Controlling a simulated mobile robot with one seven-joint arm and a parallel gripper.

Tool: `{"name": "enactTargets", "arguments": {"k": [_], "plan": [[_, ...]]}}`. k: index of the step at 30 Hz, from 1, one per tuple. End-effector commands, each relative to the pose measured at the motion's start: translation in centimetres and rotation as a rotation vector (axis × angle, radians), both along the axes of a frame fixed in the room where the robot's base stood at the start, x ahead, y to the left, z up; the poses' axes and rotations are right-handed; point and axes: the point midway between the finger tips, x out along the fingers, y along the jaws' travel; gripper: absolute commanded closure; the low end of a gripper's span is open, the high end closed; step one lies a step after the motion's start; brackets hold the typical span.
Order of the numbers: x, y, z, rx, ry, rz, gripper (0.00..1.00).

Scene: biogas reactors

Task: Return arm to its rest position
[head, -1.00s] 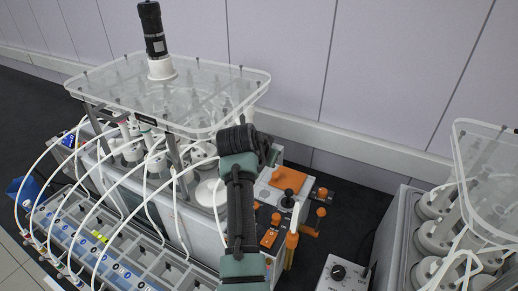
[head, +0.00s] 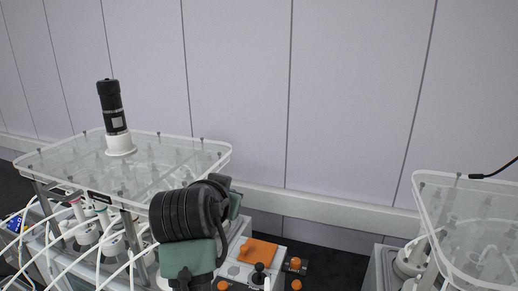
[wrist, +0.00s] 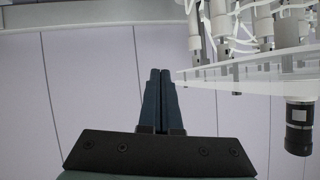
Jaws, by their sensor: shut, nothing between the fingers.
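My gripper (wrist: 160,75) shows in the wrist view with its two dark fingers together and nothing between them. It points across the pale wall panels, beside the reactor's clear lid. In the head view my arm stands folded at the lower middle, in front of the right end of the left reactor (head: 130,168). The fingertips cannot be made out in the head view. The wrist picture is upside down, with the reactor's lid (wrist: 250,72) at the upper right and the black cylinder (wrist: 299,128) hanging below it.
The black cylinder (head: 112,108) stands on the left reactor's lid. An orange pad (head: 259,252) and several orange-topped parts lie right of my arm. A second reactor (head: 470,215) stands at the right. The wall (head: 340,90) behind is plain, with open space before it.

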Motion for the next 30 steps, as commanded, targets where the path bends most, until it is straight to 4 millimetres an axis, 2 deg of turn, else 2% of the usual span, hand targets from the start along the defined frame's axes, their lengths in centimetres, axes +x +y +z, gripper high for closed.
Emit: {"name": "enactTargets", "arguments": {"k": [1, 4, 6, 8, 9, 13, 15, 19, 23, 30], "plan": [[-0.6, -0.9, 2.9, -0.003, -0.126, 0.024, 1.0], [-2.8, -2.3, 9.5, -0.035, -0.385, 0.066, 1.0], [-5.5, -3.5, 14.1, -0.067, -0.565, 0.078, 1.0], [-8.3, -4.4, 17.6, -0.098, -0.711, 0.081, 1.0], [-10.4, -5.0, 19.7, -0.122, -0.803, 0.077, 1.0], [-16.9, -6.4, 24.9, -0.193, -1.046, 0.057, 1.0], [-19.7, -6.9, 26.6, -0.224, -1.14, 0.043, 1.0], [-23.2, -7.4, 28.4, -0.259, -1.247, 0.024, 1.0], [-24.3, -7.5, 28.9, -0.272, -1.28, 0.017, 1.0], [-24.3, -7.5, 29.0, -0.27, -1.278, 0.018, 1.0]]}}
